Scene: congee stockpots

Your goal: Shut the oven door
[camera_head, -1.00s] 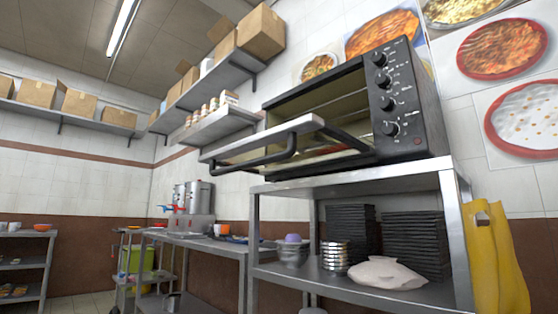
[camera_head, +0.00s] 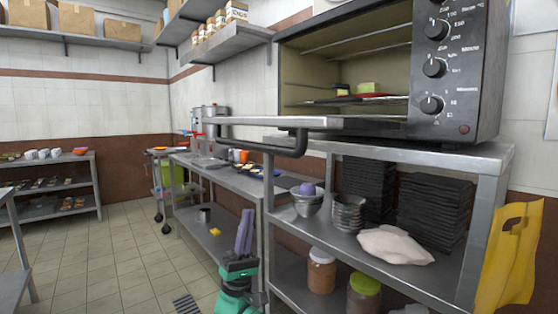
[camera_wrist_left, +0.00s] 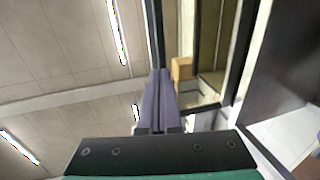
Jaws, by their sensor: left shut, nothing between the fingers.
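The black oven (camera_head: 455,72) stands on a metal rack at the right of the head view. Its door (camera_head: 335,123) is open, hinged at the bottom and lying about level, out over the front of the rack. The dark bar handle (camera_head: 290,148) hangs along the door's outer side. My left gripper (camera_head: 246,214), green with purple fingers, is below the door and handle, pointing up, apart from them. Its fingers are together and empty. They also show in the left wrist view (camera_wrist_left: 157,90). My right gripper is not in view.
A red tray (camera_head: 368,97) and a yellow-green item are inside the oven. The rack (camera_head: 440,155) below holds stacked black trays, bowls, a white bag and jars. A long metal table (camera_head: 235,180) runs behind my gripper. Open tiled floor (camera_head: 110,240) lies at the left.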

